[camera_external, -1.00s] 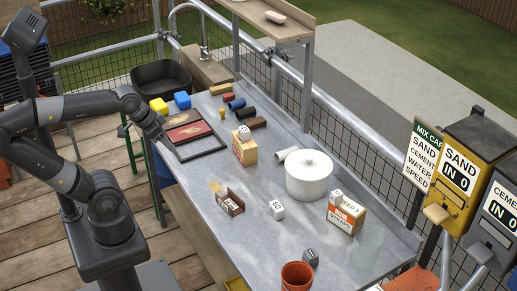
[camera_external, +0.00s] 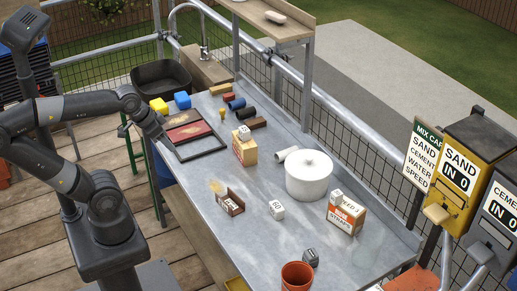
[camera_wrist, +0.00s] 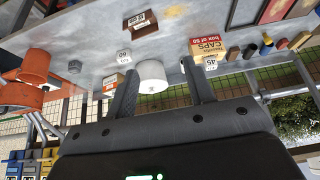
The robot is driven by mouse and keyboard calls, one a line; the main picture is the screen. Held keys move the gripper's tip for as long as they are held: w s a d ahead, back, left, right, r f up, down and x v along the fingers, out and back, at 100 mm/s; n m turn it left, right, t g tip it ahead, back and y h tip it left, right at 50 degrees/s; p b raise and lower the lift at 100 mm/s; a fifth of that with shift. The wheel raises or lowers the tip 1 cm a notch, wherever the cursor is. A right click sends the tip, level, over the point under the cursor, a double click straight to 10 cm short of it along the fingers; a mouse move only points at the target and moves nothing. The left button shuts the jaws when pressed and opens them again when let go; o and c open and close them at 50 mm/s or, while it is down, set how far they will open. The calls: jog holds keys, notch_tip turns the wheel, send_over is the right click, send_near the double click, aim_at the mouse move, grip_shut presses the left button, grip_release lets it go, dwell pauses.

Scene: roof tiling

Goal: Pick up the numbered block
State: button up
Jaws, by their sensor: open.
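Several numbered blocks are in view. A white block marked 60 (camera_external: 277,210) lies on the bench near the middle and also shows in the wrist view (camera_wrist: 124,55). A second white block (camera_external: 244,132) sits on a tan box; in the wrist view it reads 45 (camera_wrist: 210,63). A third white block (camera_external: 336,197) sits on the orange-and-white box. A dark grey block (camera_external: 311,257) lies beside the orange bucket. My gripper (camera_wrist: 159,70) is open and empty, its fingers apart from every block. In the external view it is by the bench's left edge near the framed tray.
A white lidded pot (camera_external: 309,178) stands mid-bench between the tan box (camera_external: 245,151) and the orange-and-white box (camera_external: 346,217). A small brown open box (camera_external: 230,202) lies left of the 60 block. An orange bucket (camera_external: 297,276) stands at the front. The framed tray (camera_external: 193,137) lies at the left.

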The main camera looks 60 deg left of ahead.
aim_at(339, 191)
jog(key=shift+o, duration=0.5)
jog(key=w+d+f+t+h, duration=0.1)
jog(key=w+d+t, duration=0.1)
jog(key=w+d, duration=0.6)
jog(key=w+d+f+t+h, duration=0.15)
jog(key=w+d, duration=0.25)
jog(key=w, duration=0.8)
jog(key=w+d+t+h, duration=0.1)
jog(key=w+d+t, duration=0.2)
jog(key=w+d, duration=0.45)
jog(key=w+d+f+t+y, duration=0.2)
jog(key=w+d+f+t, duration=0.15)
jog(key=d+f, duration=0.35)
jog(key=w+d+f+t+y, duration=0.2)
jog(key=w+d+f, duration=0.35)
jog(key=f, duration=0.45)
jog(key=shift+h, duration=0.25)
jog(key=w, duration=0.4)
jog(key=shift+w+r, duration=0.15)
jog(key=shift+w, duration=0.05)
jog(key=shift+w+r, duration=0.15)
jog(key=shift+w, duration=1.35)
jog(key=shift+w+r, duration=0.15)
jog(key=shift+w, duration=1.35)
